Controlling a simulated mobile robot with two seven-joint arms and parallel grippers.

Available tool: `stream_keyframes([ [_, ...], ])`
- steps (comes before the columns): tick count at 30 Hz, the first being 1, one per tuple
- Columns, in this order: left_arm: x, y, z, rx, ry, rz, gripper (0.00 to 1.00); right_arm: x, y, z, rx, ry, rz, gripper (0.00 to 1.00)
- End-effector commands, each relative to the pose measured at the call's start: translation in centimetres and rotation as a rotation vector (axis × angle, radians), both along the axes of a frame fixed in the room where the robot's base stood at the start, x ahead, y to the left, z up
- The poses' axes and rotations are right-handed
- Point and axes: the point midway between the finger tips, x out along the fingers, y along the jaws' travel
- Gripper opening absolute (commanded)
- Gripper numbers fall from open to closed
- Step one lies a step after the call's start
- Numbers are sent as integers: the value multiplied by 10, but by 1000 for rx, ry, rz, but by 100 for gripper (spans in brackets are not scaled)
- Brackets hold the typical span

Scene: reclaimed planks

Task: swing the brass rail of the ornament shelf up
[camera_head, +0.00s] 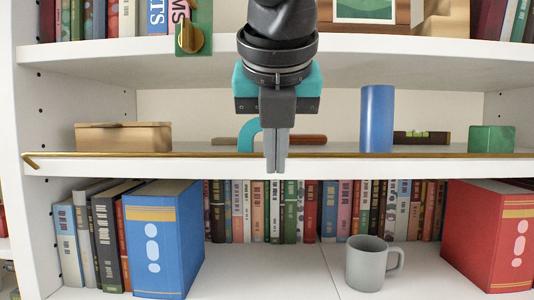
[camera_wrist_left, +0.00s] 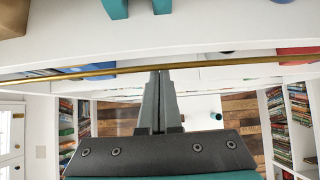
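The ornament shelf (camera_head: 340,167) is the white middle board. Its thin brass rail (camera_head: 200,156) lies low along the front edge, with a bent end at the left. The rail (camera_wrist_left: 100,70) also crosses the left wrist view. My left gripper (camera_head: 277,170) hangs in front of the shelf at the middle, fingers pointing down and together with nothing seen between them. Its tips overlap the rail in the head view. In the left wrist view the fingertips (camera_wrist_left: 160,74) end right at the rail; I cannot tell if they touch. My right gripper is not in view.
On the shelf are a wooden box (camera_head: 123,137), a teal arch (camera_head: 249,134), a blue cylinder (camera_head: 377,118), a spirit level (camera_head: 422,138) and a green block (camera_head: 491,139). Below stand books, a blue binder (camera_head: 178,240), a red binder (camera_head: 490,235) and a grey mug (camera_head: 367,264).

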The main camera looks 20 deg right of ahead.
Motion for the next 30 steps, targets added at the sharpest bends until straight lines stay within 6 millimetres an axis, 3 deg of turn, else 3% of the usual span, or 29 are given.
stream_keyframes([
  [30,21,-5,1,-1,-2,2,0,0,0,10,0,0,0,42],
])
